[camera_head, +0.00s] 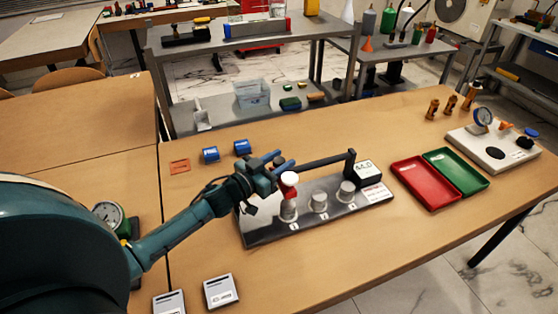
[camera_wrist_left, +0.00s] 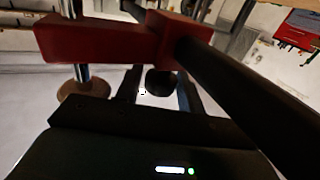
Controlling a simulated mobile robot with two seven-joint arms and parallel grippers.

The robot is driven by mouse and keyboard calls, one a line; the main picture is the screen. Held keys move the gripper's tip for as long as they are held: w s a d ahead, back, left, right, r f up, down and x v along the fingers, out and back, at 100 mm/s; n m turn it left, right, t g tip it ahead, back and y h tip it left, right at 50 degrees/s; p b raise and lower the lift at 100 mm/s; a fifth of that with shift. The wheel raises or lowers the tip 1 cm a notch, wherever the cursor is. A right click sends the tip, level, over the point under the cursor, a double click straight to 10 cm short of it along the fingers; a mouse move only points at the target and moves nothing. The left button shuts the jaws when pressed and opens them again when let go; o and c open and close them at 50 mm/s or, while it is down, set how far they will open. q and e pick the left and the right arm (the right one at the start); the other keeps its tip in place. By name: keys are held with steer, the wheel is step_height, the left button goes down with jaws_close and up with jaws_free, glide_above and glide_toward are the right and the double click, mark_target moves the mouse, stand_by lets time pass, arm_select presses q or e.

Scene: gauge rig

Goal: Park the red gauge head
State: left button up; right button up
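The gauge rig (camera_head: 262,226) is a dark grey plate with several metal cylinders on it and a black bar (camera_head: 322,160) on a post. The red gauge head (camera_head: 288,190) is above the leftmost cylinder (camera_head: 288,211). In the left wrist view the red gauge head (camera_wrist_left: 100,40) is a red block on the black bar (camera_wrist_left: 245,85), with a chrome rod and brown disc below it. My left gripper (camera_head: 279,162) is beside the head. Its fingers (camera_wrist_left: 159,88) look apart, with a dark knob (camera_wrist_left: 159,82) seen between them; contact is unclear. My right gripper is out of view.
A display box (camera_head: 367,171) stands at the rig's right end. A red tray (camera_head: 404,163) and a green tray (camera_head: 434,156) lie further right. Two blue blocks (camera_head: 211,155) are behind the rig, white cards (camera_head: 221,291) in front. The table between rig and red tray is clear.

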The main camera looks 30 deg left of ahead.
arm_select(q)
steer(key=shift+c, duration=0.4)
jaws_close()
steer(key=shift+a, duration=0.1)
